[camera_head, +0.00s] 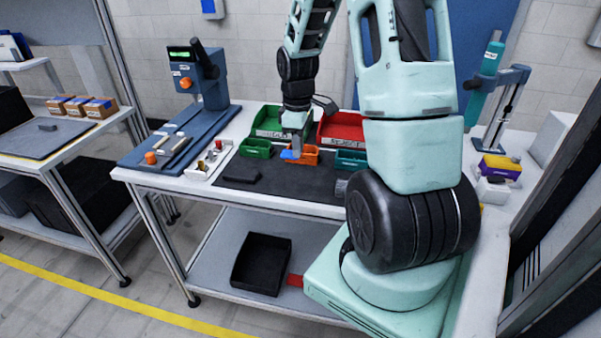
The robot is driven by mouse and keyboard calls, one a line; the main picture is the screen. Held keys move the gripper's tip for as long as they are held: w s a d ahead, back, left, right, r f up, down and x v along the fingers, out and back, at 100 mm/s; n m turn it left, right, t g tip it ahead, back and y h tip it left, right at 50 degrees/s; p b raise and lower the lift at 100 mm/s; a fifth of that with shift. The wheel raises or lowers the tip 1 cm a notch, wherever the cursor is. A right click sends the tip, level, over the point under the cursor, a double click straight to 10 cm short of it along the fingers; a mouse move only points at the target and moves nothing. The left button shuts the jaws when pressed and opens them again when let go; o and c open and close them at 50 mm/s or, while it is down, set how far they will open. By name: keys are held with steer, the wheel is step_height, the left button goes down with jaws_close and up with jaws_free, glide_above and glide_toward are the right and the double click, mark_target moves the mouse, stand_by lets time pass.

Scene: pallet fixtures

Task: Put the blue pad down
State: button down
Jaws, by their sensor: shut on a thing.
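My gripper (295,142) hangs pointing down over the middle of the workbench. It is shut on the blue pad (288,155), a small blue piece that shows at its fingertips. The pad is in front of or over the left end of the small orange bin (304,156); I cannot tell whether it touches the bin. The gripper hides part of the pad and the bin.
A green bin (257,148) and a teal bin (351,160) flank the orange one. Larger green (268,122) and red (340,130) bins stand behind. A dark mat (285,184) lies in front, mostly clear, with a dark object (239,174) at its left.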

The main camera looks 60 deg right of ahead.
mark_target(298, 186)
step_height(298, 186, down, 10)
steer(key=shift+r+p, duration=0.2)
steer(key=shift+p, duration=0.35)
steer(key=shift+f, duration=0.1)
steer(key=c, duration=1.4)
jaws_free()
steer(key=shift+o, duration=0.2)
